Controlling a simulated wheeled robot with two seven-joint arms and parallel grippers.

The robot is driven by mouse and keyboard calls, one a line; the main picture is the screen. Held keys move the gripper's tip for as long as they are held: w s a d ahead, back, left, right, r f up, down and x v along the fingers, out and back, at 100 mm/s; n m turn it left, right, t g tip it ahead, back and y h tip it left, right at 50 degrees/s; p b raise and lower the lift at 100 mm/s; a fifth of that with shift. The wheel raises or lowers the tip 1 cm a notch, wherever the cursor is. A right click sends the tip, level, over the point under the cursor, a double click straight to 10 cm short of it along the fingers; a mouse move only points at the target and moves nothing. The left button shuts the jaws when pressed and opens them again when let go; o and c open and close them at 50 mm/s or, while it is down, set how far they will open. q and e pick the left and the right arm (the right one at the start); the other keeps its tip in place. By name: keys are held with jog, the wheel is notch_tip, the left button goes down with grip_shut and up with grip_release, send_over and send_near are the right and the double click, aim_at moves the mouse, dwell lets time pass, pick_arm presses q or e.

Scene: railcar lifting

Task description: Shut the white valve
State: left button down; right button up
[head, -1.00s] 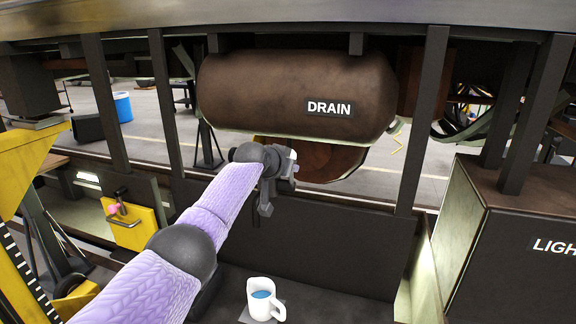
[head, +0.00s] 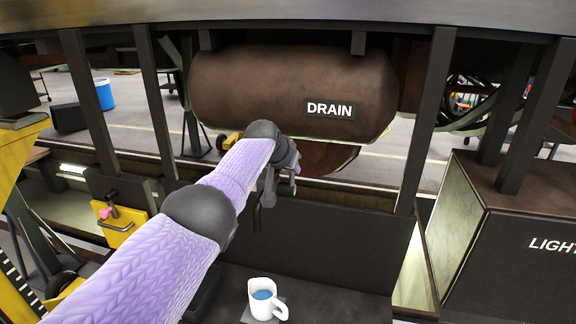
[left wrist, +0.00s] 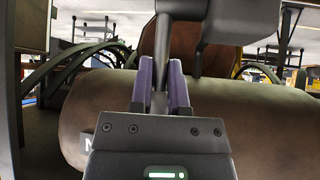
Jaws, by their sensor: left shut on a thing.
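My left gripper (head: 284,180) is below the brown tank (head: 270,90) labelled DRAIN. In the left wrist view its purple fingers (left wrist: 161,85) are closed on an upright dark grey bar (left wrist: 162,45). The bar sits beside a larger dark grey block (left wrist: 228,20). The bar may be the valve's handle; I see no clearly white valve, and my wrist hides much of this spot in the head view. The tank also shows in the left wrist view (left wrist: 265,125), behind the gripper. My right gripper is not in view.
A white mug (head: 260,305) with blue contents stands at the bottom centre. A dark box (head: 520,235) labelled LIGHT is at the right. Dark posts (head: 430,120) flank the tank. A yellow panel with a pink-knobbed handle (head: 122,226) is at the left.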

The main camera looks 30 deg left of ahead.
pick_arm(q)
jog(key=shift+w+r, duration=0.2)
jog(key=shift+r, duration=0.4)
jog(key=c, duration=0.7)
grip_release()
jog(key=shift+w, duration=0.1)
jog(key=shift+o, duration=0.4)
jog(key=shift+w+f, duration=0.15)
jog(key=shift+w, duration=0.1)
jog(key=shift+w+d+f, duration=0.1)
jog(key=shift+w+f, duration=0.1)
jog(key=shift+f, duration=0.05)
jog(key=shift+s+r, duration=0.25)
jog(key=shift+s, duration=0.15)
jog(key=shift+p+v, duration=0.85)
jog(key=shift+p, duration=0.05)
jog(key=b+v, duration=0.2)
jog(key=v, duration=0.5)
jog(key=shift+r, duration=0.15)
